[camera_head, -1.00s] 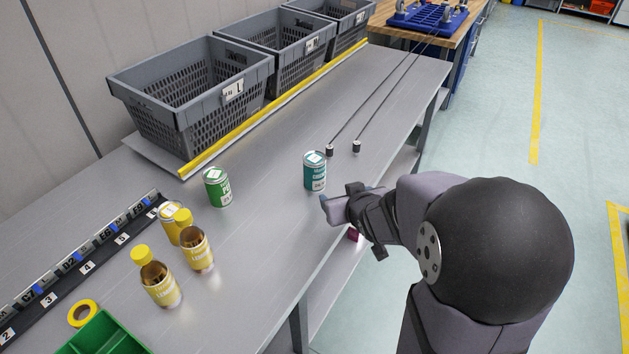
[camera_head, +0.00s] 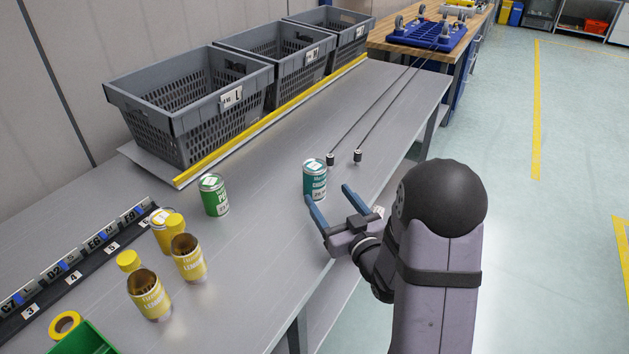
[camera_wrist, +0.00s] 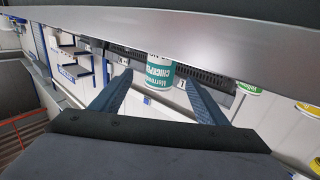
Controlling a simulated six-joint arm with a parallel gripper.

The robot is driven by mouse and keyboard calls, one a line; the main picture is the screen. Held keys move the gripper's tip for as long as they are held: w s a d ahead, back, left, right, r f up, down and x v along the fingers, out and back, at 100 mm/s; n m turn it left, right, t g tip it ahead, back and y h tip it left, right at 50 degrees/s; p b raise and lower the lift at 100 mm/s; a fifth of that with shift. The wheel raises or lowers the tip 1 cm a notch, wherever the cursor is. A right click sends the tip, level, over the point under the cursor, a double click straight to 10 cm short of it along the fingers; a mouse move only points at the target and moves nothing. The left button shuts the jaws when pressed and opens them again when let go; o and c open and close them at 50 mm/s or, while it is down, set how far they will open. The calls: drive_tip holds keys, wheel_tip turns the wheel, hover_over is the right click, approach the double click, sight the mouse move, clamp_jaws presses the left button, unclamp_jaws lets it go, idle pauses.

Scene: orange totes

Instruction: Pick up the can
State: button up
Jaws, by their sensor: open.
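A teal can (camera_head: 315,184) labelled as chickpeas stands upright on the grey metal table, near its right edge. My gripper (camera_head: 327,192) is open and empty, with its two blue fingers spread and pointing at the teal can. The left fingertip appears close to the can's lower edge; I cannot tell whether they touch. In the wrist view the teal can (camera_wrist: 160,74) shows beyond and between the fingertips (camera_wrist: 158,78), partly cut off by a grey band above. A green can (camera_head: 213,197) stands upright further left on the table.
Grey crates (camera_head: 190,110) line the back. Two small cylinders (camera_head: 357,156) with thin rods lie behind the teal can.

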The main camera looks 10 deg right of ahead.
drive_tip(key=shift+w+a+r+p, duration=0.1)
drive_tip(key=shift+w+a+p, duration=0.2)
drive_tip(key=shift+w, duration=0.9)
drive_tip(key=shift+w+a+f+p, duration=0.15)
drive_tip(key=shift+w+p, duration=0.25)
drive_tip(key=shift+w, duration=0.8)
drive_tip(key=shift+w+a+r+p, duration=0.15)
drive_tip(key=shift+w+a+p, duration=0.2)
drive_tip(key=shift+w, duration=0.85)
drive_tip(key=shift+d+r, duration=0.1)
drive_tip(key=c, duration=1.4)
drive_tip(key=shift+r, duration=0.15)
drive_tip(key=shift+r, duration=4.85)
wheel_tip(320, 180, up, 11)
drive_tip(key=p, duration=1.1)
hover_over(319, 182)
drive_tip(key=w, duration=0.1)
drive_tip(key=shift+f, duration=0.15)
